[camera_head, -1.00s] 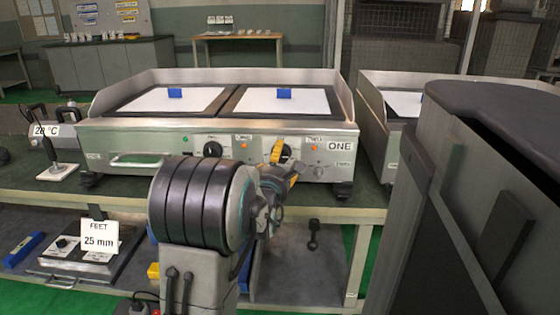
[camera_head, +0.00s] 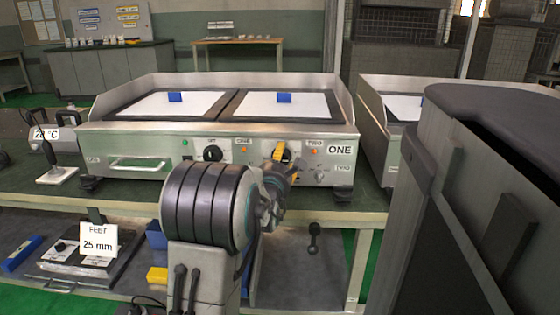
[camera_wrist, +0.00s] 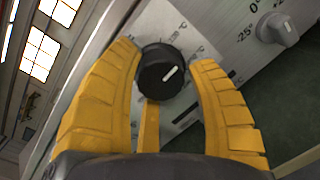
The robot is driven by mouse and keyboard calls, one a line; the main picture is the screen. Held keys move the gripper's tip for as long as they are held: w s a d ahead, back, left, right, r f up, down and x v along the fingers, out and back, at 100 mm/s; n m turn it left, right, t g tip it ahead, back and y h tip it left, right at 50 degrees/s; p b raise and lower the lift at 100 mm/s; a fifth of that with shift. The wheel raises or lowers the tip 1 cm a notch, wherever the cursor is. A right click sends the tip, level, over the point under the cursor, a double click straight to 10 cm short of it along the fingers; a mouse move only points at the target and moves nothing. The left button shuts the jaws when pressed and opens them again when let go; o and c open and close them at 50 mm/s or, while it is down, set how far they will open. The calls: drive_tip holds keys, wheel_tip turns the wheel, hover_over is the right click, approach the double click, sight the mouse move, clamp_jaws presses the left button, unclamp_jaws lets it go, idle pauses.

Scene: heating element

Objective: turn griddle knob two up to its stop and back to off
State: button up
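The griddle (camera_head: 130,139) stands on the bench, its front panel facing me. A black round knob (camera_wrist: 161,72) with a white mark shows in the wrist view, the mark slanting to the upper right. A printed scale lies behind it. My gripper (camera_head: 283,152) is at the right-hand knob beside the TWO label (camera_head: 314,142) and hides that knob in the head view. Its yellow fingers (camera_wrist: 168,62) lie on both sides of the knob, close to its edge, with a yellow bar below. I cannot tell whether they touch it. The griddle's other knob (camera_head: 212,153) is uncovered.
A smaller grey knob (camera_wrist: 289,32) with a degree scale sits to the right of the black knob, also visible in the head view (camera_head: 319,176). A second griddle (camera_head: 375,125) stands at the right. A large dark cabinet (camera_head: 440,200) fills the right foreground.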

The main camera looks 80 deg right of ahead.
drive_tip(key=c, duration=0.8)
drive_tip(key=shift+w+m+y, duration=0.15)
drive_tip(key=shift+m+y, duration=0.15)
drive_tip(key=shift+m, duration=2.5)
drive_tip(key=shift+r, duration=0.1)
drive_tip(key=o, duration=1.2)
